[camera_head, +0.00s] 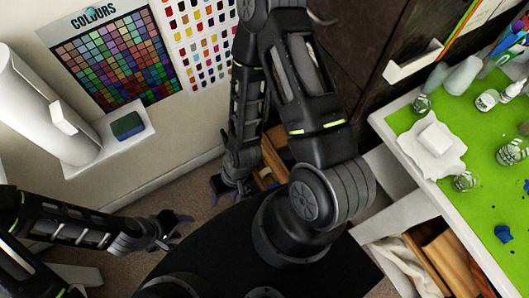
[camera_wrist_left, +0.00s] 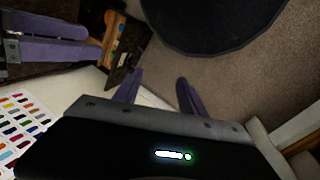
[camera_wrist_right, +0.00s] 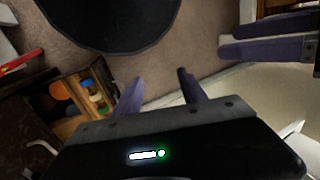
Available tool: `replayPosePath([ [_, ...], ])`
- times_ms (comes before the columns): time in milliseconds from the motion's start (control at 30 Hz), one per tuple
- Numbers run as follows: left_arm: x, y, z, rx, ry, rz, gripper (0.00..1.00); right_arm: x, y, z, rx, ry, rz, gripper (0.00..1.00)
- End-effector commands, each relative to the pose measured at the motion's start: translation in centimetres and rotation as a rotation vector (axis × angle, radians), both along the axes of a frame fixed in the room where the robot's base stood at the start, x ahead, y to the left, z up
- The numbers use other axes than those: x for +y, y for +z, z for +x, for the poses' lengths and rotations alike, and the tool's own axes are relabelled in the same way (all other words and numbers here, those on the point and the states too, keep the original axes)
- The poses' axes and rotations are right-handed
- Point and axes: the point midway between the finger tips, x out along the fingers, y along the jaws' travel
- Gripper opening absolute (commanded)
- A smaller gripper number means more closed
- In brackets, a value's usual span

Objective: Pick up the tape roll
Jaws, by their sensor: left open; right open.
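I cannot make out a tape roll for certain in any view. My left gripper (camera_head: 170,232) is open and empty, low over the floor at the left of the head view; its fingers also show in the left wrist view (camera_wrist_left: 160,90). My right gripper (camera_head: 228,187) is open and empty near the wall, beside an open wooden drawer or box; its fingers also show in the right wrist view (camera_wrist_right: 160,88). A round orange thing (camera_wrist_right: 59,90) lies in the wooden box in the right wrist view; I cannot tell what it is.
A green-topped table (camera_head: 480,180) with jars, bottles and a white crumpled piece (camera_head: 433,140) stands at the right. A wooden drawer (camera_head: 445,262) is open below it. A small shelf with a green-blue sponge (camera_head: 128,125) is on the left wall, below a colour chart (camera_head: 115,62).

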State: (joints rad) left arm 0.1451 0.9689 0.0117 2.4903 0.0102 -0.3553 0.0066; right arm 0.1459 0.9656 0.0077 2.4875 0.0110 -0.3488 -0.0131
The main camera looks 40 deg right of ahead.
Motion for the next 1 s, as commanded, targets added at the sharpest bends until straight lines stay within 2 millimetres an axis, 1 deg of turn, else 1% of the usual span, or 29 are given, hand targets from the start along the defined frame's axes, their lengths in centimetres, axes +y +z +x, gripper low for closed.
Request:
replayPosePath([
  [33, 0.0, -1.0, 0.0, -0.001, 0.001, 0.0, 0.54, -0.3, -1.1, 0.3, -0.006, 0.012, -0.005, 0.51],
  [67, 0.0, -1.6, 0.1, -0.002, 0.002, 0.0, 0.56, -0.5, -1.6, 0.4, -0.01, 0.026, -0.009, 0.51],
  [167, 0.1, -4.1, 0.2, -0.004, 0.004, 0.001, 0.64, -1.6, -4.3, 1.2, -0.034, 0.092, -0.028, 0.51],
  [267, 0.2, -7.7, 0.4, -0.009, 0.007, 0.003, 0.72, -3.3, -8.0, 2.4, -0.069, 0.198, -0.057, 0.51],
  [300, 0.3, -9.3, 0.5, -0.011, 0.009, 0.003, 0.72, -4.1, -9.7, 2.9, -0.084, 0.251, -0.072, 0.51],
  [367, 0.3, -12.1, 0.7, -0.016, 0.011, 0.004, 0.72, -5.6, -12.4, 3.8, -0.109, 0.339, -0.092, 0.51],
  [400, 0.4, -14.0, 0.8, -0.018, 0.013, 0.005, 0.72, -6.6, -14.2, 4.5, -0.125, 0.402, -0.107, 0.51],
  [467, 0.5, -16.9, 1.0, -0.022, 0.016, 0.006, 0.72, -8.3, -17.0, 5.4, -0.149, 0.501, -0.128, 0.51],
  [500, 0.5, -18.8, 1.2, -0.025, 0.018, 0.006, 0.72, -9.4, -18.7, 6.0, -0.164, 0.568, -0.142, 0.51],
  [567, 0.6, -21.6, 1.4, -0.03, 0.021, 0.007, 0.72, -11.1, -21.3, 6.9, -0.186, 0.67, -0.16, 0.51],
  [600, 0.7, -23.5, 1.5, -0.033, 0.022, 0.009, 0.72, -12.3, -22.9, 7.4, -0.2, 0.738, -0.171, 0.51],
  [667, 0.8, -26.3, 1.7, -0.037, 0.026, 0.009, 0.72, -14.0, -25.2, 8.2, -0.219, 0.84, -0.185, 0.51],
  [700, 0.9, -28.1, 1.8, -0.041, 0.027, 0.01, 0.72, -15.1, -26.7, 8.7, -0.232, 0.909, -0.193, 0.51],
  [767, 1.0, -30.8, 2.1, -0.046, 0.031, 0.011, 0.72, -16.8, -28.9, 9.4, -0.25, 1.008, -0.204, 0.51],
  [800, 1.0, -32.6, 2.2, -0.049, 0.032, 0.012, 0.72, -17.9, -30.2, 9.8, -0.262, 1.074, -0.209, 0.51],
  [900, 1.2, -36.7, 2.5, -0.056, 0.037, 0.014, 0.72, -20.5, -33.2, 10.6, -0.29, 1.231, -0.218, 0.51],
  [1000, 1.3, -39.9, 2.8, -0.063, 0.042, 0.016, 0.72, -22.7, -35.4, 11.2, -0.314, 1.364, -0.221, 0.51],
])
